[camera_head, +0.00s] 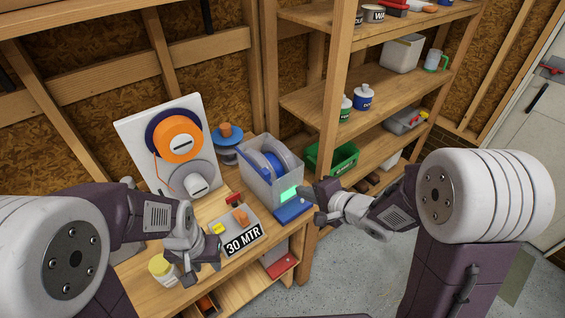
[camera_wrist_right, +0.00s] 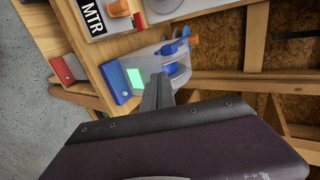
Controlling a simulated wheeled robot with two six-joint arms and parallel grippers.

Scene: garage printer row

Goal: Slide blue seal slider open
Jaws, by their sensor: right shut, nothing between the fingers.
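A clear grey box (camera_head: 262,180) with a blue spool (camera_head: 268,163) inside stands at the right end of the wooden bench. A blue bar (camera_head: 293,210), which may be the seal slider, lies along its front foot below a lit green panel (camera_head: 289,193). The bar (camera_wrist_right: 115,83) and panel (camera_wrist_right: 135,77) also show in the right wrist view. My right gripper (camera_head: 309,192) is shut and empty, close to the box's right front side; its fingers (camera_wrist_right: 158,92) show by the box. Whether they touch it is unclear. My left gripper (camera_head: 204,268) looks open and empty over the bench front.
A "30 MTR" tray (camera_head: 243,239) holds small coloured parts left of the box. A white panel with an orange spool (camera_head: 178,138) stands behind, beside a blue dish with an orange knob (camera_head: 229,134). A wooden shelf rack (camera_head: 335,110) stands right. A yellow-lidded jar (camera_head: 162,268) sits at left.

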